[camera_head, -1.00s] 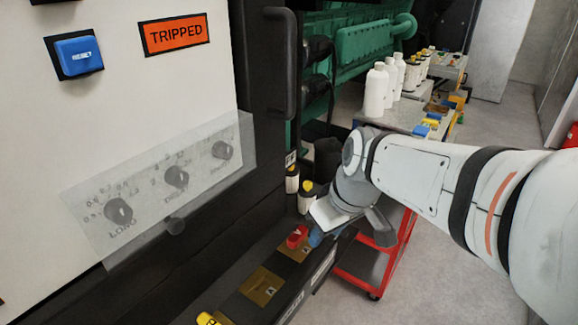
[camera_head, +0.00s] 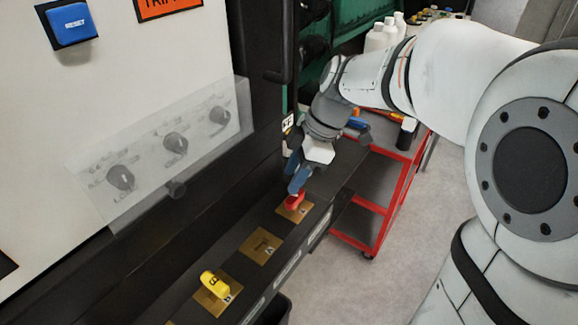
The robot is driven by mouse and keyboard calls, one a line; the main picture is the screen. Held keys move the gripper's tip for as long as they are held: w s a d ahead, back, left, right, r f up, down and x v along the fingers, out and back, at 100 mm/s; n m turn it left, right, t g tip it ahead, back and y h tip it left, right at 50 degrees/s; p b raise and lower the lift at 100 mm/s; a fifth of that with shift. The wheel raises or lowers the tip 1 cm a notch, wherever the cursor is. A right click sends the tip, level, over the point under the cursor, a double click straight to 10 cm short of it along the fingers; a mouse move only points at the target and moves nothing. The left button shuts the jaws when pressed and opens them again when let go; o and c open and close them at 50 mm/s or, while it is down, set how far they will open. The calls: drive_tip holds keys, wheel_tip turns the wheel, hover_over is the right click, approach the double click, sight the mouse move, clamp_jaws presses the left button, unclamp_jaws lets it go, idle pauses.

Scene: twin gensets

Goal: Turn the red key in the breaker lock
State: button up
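The red key (camera_head: 294,201) stands in a lock with a square brass plate (camera_head: 303,212) on the dark ledge below the breaker panel. My gripper (camera_head: 295,171), with blue fingers, points down just above and behind the red key. Its two fingers look spread apart, with nothing seen between them. The near fingertip comes very close to the key's top in the picture; I cannot tell whether they touch.
A yellow key (camera_head: 213,283) marked B stands in another brass plate. An empty brass lock plate (camera_head: 261,247) lies between the two keys. A clear cover (camera_head: 165,150) over dials juts from the panel at left. A red cart (camera_head: 375,233) stands at right.

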sight(295, 204)
drive_tip(key=n, duration=0.1)
drive_tip(key=n+g+p, duration=0.1)
drive_tip(key=n, duration=0.1)
drive_tip(key=shift+r, duration=0.25)
drive_tip(key=shift+w+d+f+n+g+h, duration=0.1)
drive_tip(key=shift+w+f+n+g+h, duration=0.15)
drive_tip(key=shift+f+n, duration=0.4)
drive_tip(key=n, duration=0.1)
drive_tip(key=w+n+g+h, duration=0.1)
drive_tip(key=n, duration=0.1)
drive_tip(key=d+n+b, duration=0.1)
drive_tip(key=n, duration=0.1)
drive_tip(key=shift+w+f+g, duration=0.1)
drive_tip(key=shift+w+g, duration=0.05)
drive_tip(key=shift+g, duration=0.2)
drive_tip(key=b+x, duration=0.4)
drive_tip(key=x, duration=0.1)
drive_tip(key=shift+f, duration=0.2)
drive_tip(key=shift+c, duration=0.6)
